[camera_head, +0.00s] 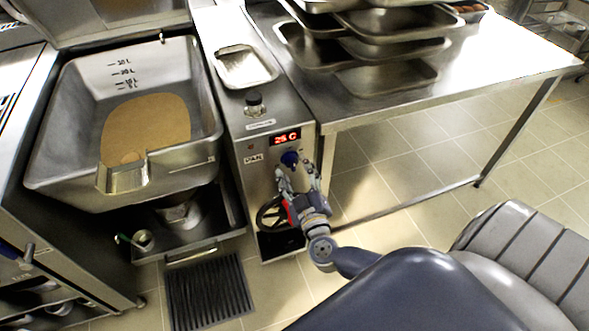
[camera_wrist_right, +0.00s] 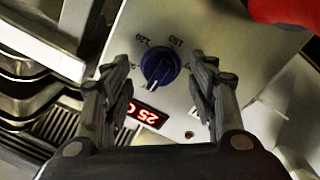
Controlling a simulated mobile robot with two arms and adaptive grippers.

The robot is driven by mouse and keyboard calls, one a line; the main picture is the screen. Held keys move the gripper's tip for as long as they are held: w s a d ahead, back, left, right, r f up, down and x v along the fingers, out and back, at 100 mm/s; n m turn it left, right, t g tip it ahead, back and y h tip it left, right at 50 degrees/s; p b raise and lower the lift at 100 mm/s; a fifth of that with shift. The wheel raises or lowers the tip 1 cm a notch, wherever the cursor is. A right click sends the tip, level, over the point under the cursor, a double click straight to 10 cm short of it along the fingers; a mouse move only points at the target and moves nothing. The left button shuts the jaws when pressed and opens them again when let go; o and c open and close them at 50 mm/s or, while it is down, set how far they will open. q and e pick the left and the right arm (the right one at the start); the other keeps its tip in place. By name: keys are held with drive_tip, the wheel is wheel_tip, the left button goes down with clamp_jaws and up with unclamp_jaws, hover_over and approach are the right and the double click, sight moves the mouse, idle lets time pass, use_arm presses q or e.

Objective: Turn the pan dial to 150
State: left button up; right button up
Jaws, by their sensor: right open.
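The pan dial is a blue round knob (camera_head: 289,158) on the front of the steel control column, just below a red display (camera_head: 286,138) reading about 25 C. A "PAN" label (camera_head: 253,158) is left of it. In the right wrist view the dial (camera_wrist_right: 160,67) lies between the fingers, with marks such as 120 and 150 around it. Its white pointer line is toward the display, away from the 150 mark. My right gripper (camera_head: 298,172) is open, its fingers (camera_wrist_right: 164,90) on both sides of the dial; contact is not visible. My left gripper is not in view.
A large tilting pan (camera_head: 210,150) with brown contents stands left of the column. A black handwheel (camera_head: 270,213) is below the dial. A steel table (camera_head: 480,75) with stacked trays (camera_head: 385,78) stands right. A small tray (camera_head: 243,68) and black knob (camera_head: 254,98) are on the column top.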

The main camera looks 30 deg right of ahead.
drive_tip(key=shift+w+d, duration=0.2)
drive_tip(key=shift+w, duration=0.45)
